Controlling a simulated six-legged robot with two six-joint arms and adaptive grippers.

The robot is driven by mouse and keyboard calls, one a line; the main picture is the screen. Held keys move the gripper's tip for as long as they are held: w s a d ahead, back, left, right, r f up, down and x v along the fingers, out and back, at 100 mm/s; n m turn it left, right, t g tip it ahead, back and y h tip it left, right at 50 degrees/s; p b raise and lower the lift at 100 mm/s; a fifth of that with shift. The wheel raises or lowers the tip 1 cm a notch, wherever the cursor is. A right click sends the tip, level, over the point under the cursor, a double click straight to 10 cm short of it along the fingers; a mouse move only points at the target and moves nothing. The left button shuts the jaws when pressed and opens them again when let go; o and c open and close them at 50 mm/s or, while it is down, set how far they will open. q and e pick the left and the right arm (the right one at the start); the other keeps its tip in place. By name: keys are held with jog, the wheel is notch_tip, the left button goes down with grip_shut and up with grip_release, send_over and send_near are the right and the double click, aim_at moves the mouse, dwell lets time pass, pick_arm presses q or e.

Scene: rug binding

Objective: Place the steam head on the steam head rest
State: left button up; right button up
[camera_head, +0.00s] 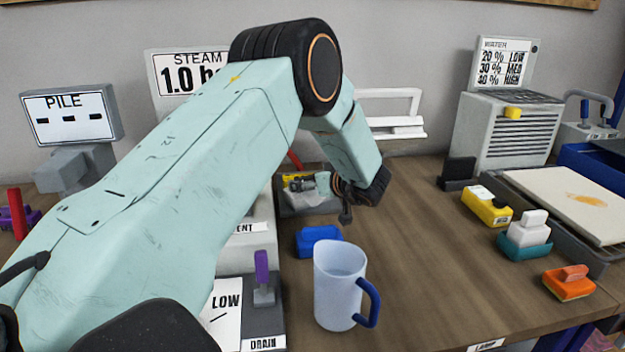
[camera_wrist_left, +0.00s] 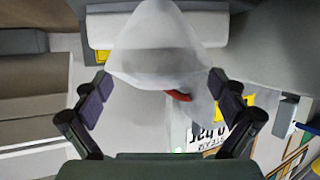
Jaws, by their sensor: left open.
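A pale grey, tapering body (camera_wrist_left: 160,45), which may be the steam head, fills the upper middle of the left wrist view. A small red part (camera_wrist_left: 178,95) shows at its lower edge. My left gripper (camera_wrist_left: 160,92) is open, with a finger on either side of this body and visible gaps. In the head view my left gripper (camera_head: 352,198) points down beside a dark tray (camera_head: 305,207) holding a grey and yellow item. My arm hides much of that area. I cannot make out the steam head rest for certain. My right gripper is not in view.
A translucent jug (camera_head: 338,285) with a blue handle and a blue block (camera_head: 318,239) stand near my left gripper. A steam display (camera_head: 168,75) and a white rack (camera_head: 398,128) are behind. Brushes and a tray (camera_head: 590,245) fill the right; the table's centre is clear.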

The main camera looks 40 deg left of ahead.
pick_arm(q)
jog(key=shift+a+f, duration=0.15)
jog(key=shift+a, duration=0.05)
jog(key=shift+w+d+r, duration=0.1)
jog(key=shift+d+r, duration=0.1)
jog(key=shift+d, duration=0.2)
jog(key=p+v, duration=0.1)
jog(key=v, duration=1)
jog(key=shift+p, duration=0.35)
jog(key=shift+d+r, duration=0.1)
jog(key=shift+d, duration=0.1)
